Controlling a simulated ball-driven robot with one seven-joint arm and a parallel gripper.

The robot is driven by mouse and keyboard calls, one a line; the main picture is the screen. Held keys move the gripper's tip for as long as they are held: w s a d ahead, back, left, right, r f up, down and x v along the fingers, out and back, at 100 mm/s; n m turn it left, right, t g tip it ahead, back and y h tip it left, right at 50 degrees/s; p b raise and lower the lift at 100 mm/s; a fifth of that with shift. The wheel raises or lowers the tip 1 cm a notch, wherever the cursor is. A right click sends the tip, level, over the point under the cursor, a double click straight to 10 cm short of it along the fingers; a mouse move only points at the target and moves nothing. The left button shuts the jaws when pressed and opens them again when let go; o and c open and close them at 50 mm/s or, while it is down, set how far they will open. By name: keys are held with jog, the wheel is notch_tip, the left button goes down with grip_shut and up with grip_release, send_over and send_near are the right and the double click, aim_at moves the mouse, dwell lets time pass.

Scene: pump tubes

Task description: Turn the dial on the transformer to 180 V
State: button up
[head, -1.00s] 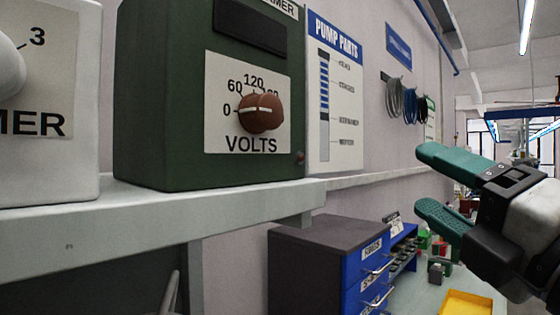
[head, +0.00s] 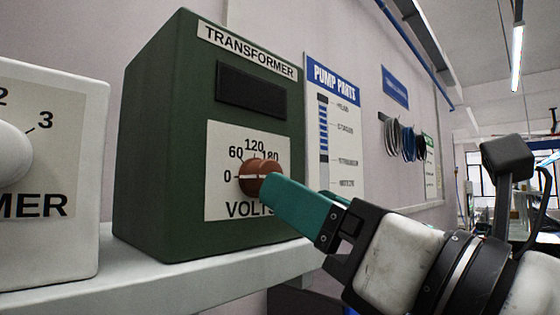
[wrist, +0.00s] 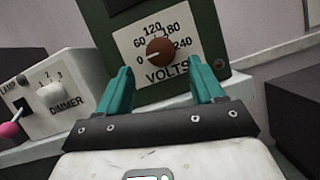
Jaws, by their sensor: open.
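The transformer (head: 165,140) is a green box on a pale shelf. Its brown round dial (head: 256,177) sits on a white VOLTS plate marked 0, 60, 120, 180 and 240; it also shows in the wrist view (wrist: 160,51). The dial's white mark points left, at about 0. My gripper (wrist: 161,72) is open and empty, its two green fingers spread wider than the dial, which shows just beyond and between their tips. In the head view my gripper (head: 275,192) overlaps the dial's lower right edge; contact cannot be told.
A white dimmer box (head: 60,240) with a white knob (wrist: 51,95) stands to the left, with a pink-tipped lamp lever (wrist: 10,129). The shelf (head: 200,275) runs under both boxes. A pump parts poster (head: 335,130) and hanging cables (head: 405,140) are on the wall to the right.

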aim_at(263, 177)
jog(key=shift+p+x, duration=0.7)
jog(key=shift+x, duration=1.95)
jog(key=shift+c, duration=0.3)
jog(key=c, duration=1)
